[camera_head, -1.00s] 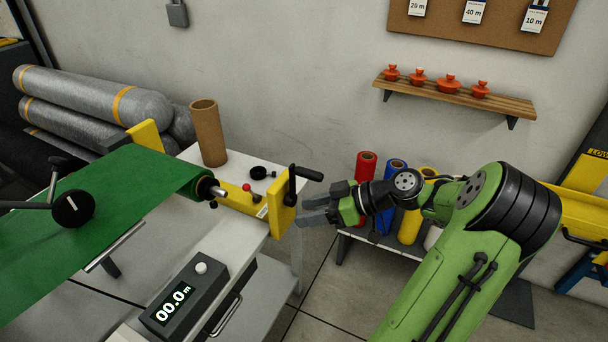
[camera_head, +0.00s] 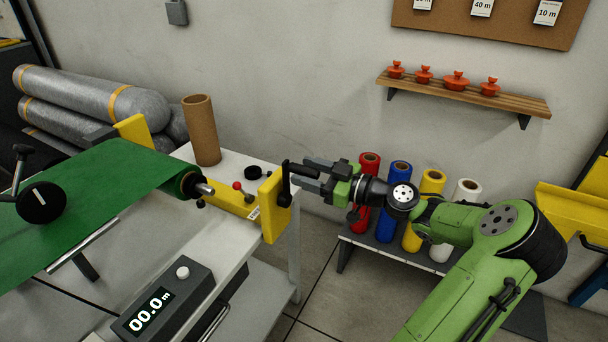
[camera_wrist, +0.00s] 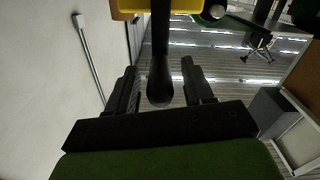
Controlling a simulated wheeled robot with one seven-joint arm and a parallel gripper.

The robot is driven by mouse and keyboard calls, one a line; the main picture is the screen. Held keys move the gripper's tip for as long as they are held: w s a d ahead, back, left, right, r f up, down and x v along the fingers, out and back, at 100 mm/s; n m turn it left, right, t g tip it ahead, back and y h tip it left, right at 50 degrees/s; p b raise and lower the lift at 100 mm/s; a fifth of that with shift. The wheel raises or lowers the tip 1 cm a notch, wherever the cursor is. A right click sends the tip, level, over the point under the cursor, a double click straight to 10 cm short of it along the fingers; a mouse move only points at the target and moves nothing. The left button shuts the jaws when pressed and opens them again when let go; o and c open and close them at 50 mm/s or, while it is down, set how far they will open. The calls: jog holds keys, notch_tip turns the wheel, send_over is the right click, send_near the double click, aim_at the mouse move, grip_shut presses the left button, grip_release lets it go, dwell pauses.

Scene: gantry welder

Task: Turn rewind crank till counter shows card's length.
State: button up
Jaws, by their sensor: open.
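The rewind crank (camera_head: 301,172) is black, with its arm on the yellow end bracket (camera_head: 269,210) and its handle pointing right. My gripper (camera_head: 309,176) is open at the crank handle. In the wrist view the black handle (camera_wrist: 160,80) lies between the two open fingers (camera_wrist: 158,88), with a gap on each side. The counter (camera_head: 155,308) on the bench reads 00.0 m. Cards (camera_head: 547,12) hang on the cork board; one reads 10 m and another 40 m, and a third is cut off by the frame edge.
A green sheet (camera_head: 95,205) runs to the roller at the bracket. A cardboard tube (camera_head: 201,130) stands on the bench behind. Red, blue, yellow and white rolls (camera_head: 432,205) stand on a low rack behind my arm. A wall shelf (camera_head: 465,92) holds orange knobbed items.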

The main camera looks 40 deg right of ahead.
jog(key=shift+w+a, duration=0.25)
jog(key=shift+w, duration=0.4)
grip_shut()
jog(key=shift+d+r, duration=0.1)
jog(key=shift+d, duration=0.05)
